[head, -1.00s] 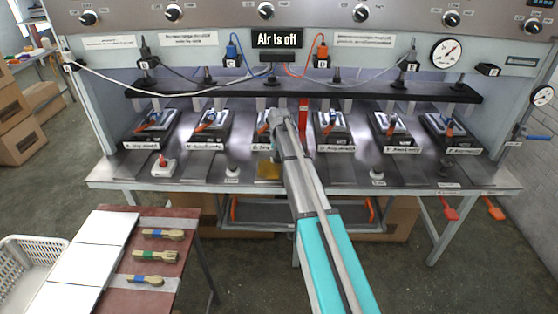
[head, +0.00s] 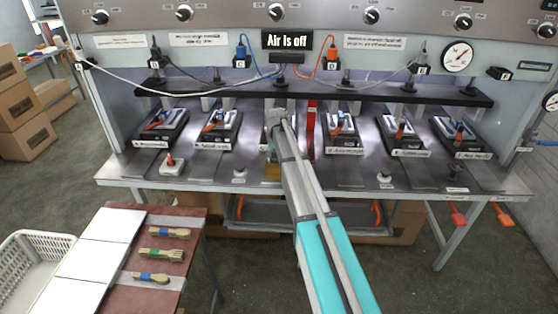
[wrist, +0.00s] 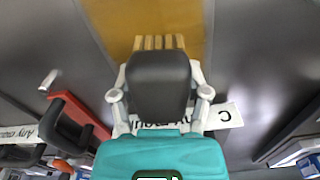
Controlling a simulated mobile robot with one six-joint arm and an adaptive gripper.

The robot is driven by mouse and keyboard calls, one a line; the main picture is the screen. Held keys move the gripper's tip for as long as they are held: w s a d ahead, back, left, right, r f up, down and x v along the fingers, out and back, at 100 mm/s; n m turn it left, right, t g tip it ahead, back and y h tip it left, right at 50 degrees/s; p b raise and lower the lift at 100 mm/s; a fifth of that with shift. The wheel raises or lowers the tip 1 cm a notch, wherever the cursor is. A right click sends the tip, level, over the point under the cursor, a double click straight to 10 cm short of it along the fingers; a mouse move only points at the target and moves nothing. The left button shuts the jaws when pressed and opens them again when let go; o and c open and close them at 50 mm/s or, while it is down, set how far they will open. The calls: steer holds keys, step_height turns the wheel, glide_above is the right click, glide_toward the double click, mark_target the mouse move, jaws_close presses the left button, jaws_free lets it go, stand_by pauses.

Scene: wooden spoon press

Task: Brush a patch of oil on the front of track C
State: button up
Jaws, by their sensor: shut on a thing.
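My gripper (wrist: 160,95) is shut on what looks like a brush. The brush's pale, striped tip (wrist: 158,42) shows beyond a dark block in the wrist view. The tip overlaps an amber, oil-like patch (wrist: 145,20) on the grey metal; I cannot tell whether it touches. The label with the letter C (wrist: 228,115) lies beside the gripper. In the head view my gripper (head: 276,122) is at the middle of the press, over track C. Part of the amber patch (head: 271,173) shows at the bench front, left of my arm, which hides the rest.
A red upright bar (head: 311,118) stands just right of my gripper. Tool blocks (head: 217,130) line the bench below a black crossbar (head: 355,91). The sign (head: 285,40) reads "Air is off".

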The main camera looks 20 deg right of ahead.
mark_target(266, 164)
steer(key=shift+a, duration=0.15)
steer(key=shift+w+a, duration=0.3)
steer(key=shift+a, duration=0.65)
steer(key=shift+w+a, duration=0.3)
steer(key=shift+a, duration=0.6)
steer(key=shift+w, duration=0.15)
steer(key=shift+w+d, duration=0.2)
steer(key=shift+w, duration=0.3)
steer(key=shift+w+d, duration=0.15)
steer(key=shift+w, duration=0.3)
steer(key=shift+s+d, duration=0.25)
steer(key=shift+d, duration=0.4)
steer(key=shift+s+d, duration=0.2)
steer(key=shift+d, duration=0.5)
steer(key=shift+s+d, duration=0.25)
steer(key=shift+d, duration=0.4)
steer(key=shift+d, duration=0.1)
